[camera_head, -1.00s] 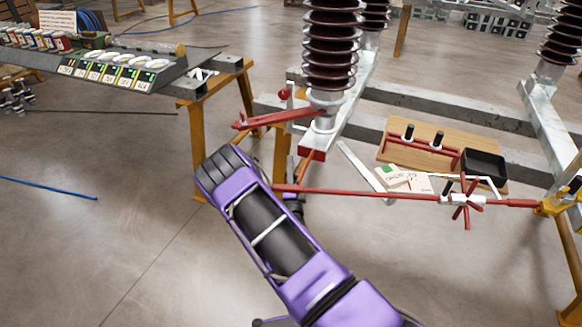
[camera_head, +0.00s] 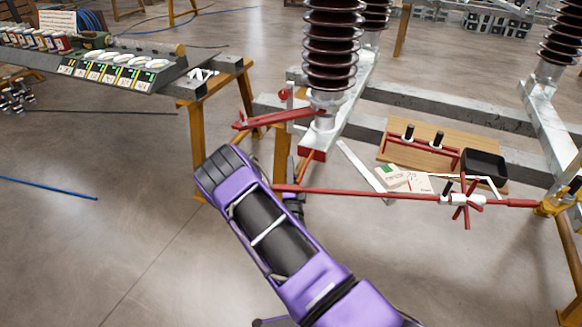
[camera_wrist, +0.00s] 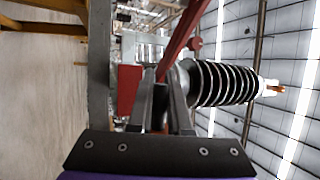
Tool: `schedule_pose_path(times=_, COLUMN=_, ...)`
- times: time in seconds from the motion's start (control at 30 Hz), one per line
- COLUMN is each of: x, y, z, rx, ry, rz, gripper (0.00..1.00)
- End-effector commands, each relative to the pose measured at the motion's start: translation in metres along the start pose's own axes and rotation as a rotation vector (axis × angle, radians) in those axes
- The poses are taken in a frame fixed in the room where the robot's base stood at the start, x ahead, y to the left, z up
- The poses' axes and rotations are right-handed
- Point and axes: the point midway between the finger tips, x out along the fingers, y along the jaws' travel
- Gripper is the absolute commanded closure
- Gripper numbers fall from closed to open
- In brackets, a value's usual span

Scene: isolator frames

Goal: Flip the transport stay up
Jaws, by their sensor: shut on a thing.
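My gripper (camera_wrist: 163,76) shows in the wrist view with its two grey fingers close together at the near end of a red bar (camera_wrist: 184,36), which looks like the transport stay. The exact contact is blurred, and a dark thing shows between the fingers. A red block (camera_wrist: 129,90) lies just left of the fingers, and the ribbed insulator (camera_wrist: 226,84) is to their right. In the head view my purple arm hides most of the gripper. A red lever (camera_head: 275,119) at the foot of the brown insulator (camera_head: 331,50) and a red end block (camera_head: 312,154) show above it.
A long red rod (camera_head: 390,194) with a red star-shaped handle (camera_head: 467,202) runs right from beside my arm. A wooden board (camera_head: 440,143) with a black tray (camera_head: 485,164) lies behind it. A bench with a control panel (camera_head: 120,71) stands left.

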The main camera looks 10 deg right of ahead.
Motion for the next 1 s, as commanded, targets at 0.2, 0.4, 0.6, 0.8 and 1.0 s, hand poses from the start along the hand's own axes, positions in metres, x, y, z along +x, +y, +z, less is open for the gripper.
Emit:
schedule_pose_path(times=0.2, x=-0.001, y=0.000, z=0.000, rx=-0.001, ry=0.000, rz=0.001, gripper=1.00)
schedule_pose_path(times=0.4, x=-0.001, y=0.000, z=0.000, rx=-0.001, ry=0.000, rz=0.001, gripper=1.00)
schedule_pose_path(times=0.6, x=0.002, y=-0.004, z=-0.002, rx=0.007, ry=0.003, rz=0.018, gripper=1.00)
schedule_pose_path(times=0.8, x=0.009, y=-0.023, z=-0.006, rx=0.062, ry=0.007, rz=0.148, gripper=1.00)
schedule_pose_path(times=1.0, x=0.013, y=-0.028, z=-0.007, rx=0.107, ry=0.005, rz=0.251, gripper=1.00)
